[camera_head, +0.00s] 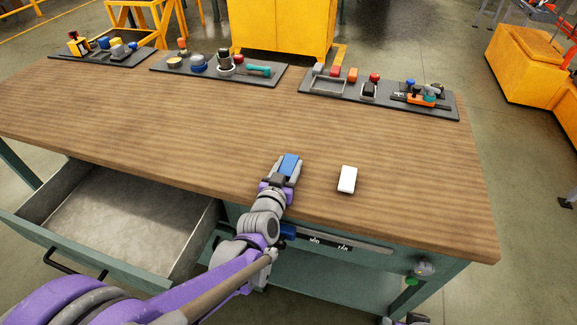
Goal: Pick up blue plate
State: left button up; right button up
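The blue plate (290,164) is a small flat blue piece near the front edge of the wooden worktop, in the head view. My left gripper (286,168) reaches over the front edge from below. Its grey fingers lie on either side of the blue plate. I cannot tell whether the fingers press on it or whether it is lifted off the wood. My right gripper is not in view.
A white block (347,179) lies just right of my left gripper. Dark trays with small parts (219,69) line the back of the worktop (180,125). An open, empty metal drawer (125,215) juts out at the front left. The middle of the worktop is clear.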

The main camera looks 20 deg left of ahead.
aim_at(281, 167)
pick_arm(q)
grip_shut()
notch_tip(281, 167, up, 10)
jog(key=shift+p, duration=0.95)
jog(key=shift+a+f+p, duration=0.1)
jog(key=shift+f+p, duration=0.1)
jog(key=shift+p, duration=0.25)
jog(key=f+p, duration=0.1)
jog(key=s+a+f+p, duration=0.1)
jog(key=p, duration=0.1)
jog(key=f+p, duration=0.1)
jog(key=p, duration=0.1)
jog(key=shift+s+a+f, duration=0.2)
jog(key=shift+s+f, duration=0.05)
jog(key=shift+f, duration=0.05)
jog(key=s+p, duration=0.1)
jog(key=p, duration=0.1)
jog(key=s+a+f+p, duration=0.1)
jog(key=p, duration=0.1)
jog(key=shift+s+a+f+y, duration=0.1)
jog(key=shift+s+f+y, duration=0.15)
jog(key=shift+s+y, duration=0.1)
jog(key=shift+s+a+f+p, duration=0.1)
jog(key=shift+s+p, duration=0.15)
jog(key=shift+p, duration=0.1)
jog(key=shift+s, duration=0.1)
